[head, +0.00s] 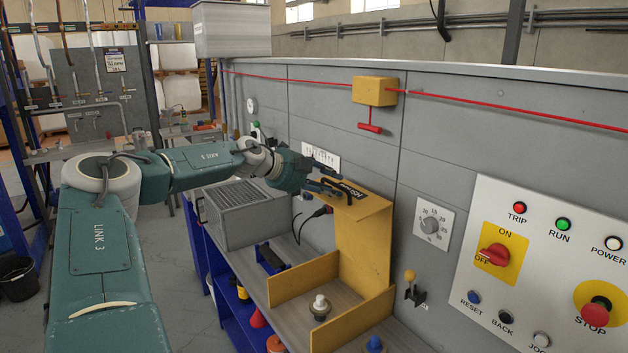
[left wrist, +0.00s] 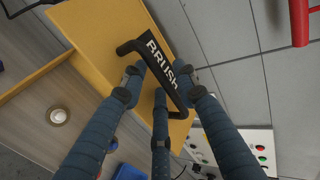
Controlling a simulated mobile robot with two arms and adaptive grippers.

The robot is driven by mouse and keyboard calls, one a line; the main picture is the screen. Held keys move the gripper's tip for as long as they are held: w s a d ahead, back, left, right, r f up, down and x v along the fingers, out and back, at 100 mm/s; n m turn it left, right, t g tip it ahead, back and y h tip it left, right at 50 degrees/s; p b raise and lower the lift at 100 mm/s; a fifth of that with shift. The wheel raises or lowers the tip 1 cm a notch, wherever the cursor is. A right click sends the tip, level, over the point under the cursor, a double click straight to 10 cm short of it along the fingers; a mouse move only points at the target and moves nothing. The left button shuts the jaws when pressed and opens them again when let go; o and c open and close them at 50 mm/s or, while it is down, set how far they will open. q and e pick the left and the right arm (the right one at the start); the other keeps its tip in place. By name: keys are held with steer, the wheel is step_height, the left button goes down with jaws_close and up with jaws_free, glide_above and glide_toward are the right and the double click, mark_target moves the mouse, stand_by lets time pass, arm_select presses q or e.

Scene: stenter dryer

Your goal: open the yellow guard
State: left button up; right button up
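The yellow guard (head: 365,240) stands upright against the grey machine face, above a low yellow-walled enclosure (head: 300,284). Its upper end carries a black handle (left wrist: 178,112) and the label BRUSH. The guard's yellow plate (left wrist: 95,40) fills the left wrist view's upper left. My left gripper (head: 325,182) is at the guard's upper end. In the left wrist view its blue fingers (left wrist: 160,80) are spread, with the handle and label between them. Firm contact with the handle cannot be made out. My right gripper is not in view.
A white-topped knob (head: 320,307) stands inside the enclosure. A grey ribbed box (head: 240,213) is to the left. A red pull cord (head: 500,105) runs above, with a yellow switch box (head: 375,91). The control panel (head: 545,270) is at right.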

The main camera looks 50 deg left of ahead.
arm_select(q)
steer(key=shift+v, duration=1.65)
steer(key=v, duration=0.8)
steer(key=shift+s+r, duration=0.25)
steer(key=shift+s, duration=0.05)
steer(key=shift+a, duration=0.1)
steer(key=shift+f, duration=0.1)
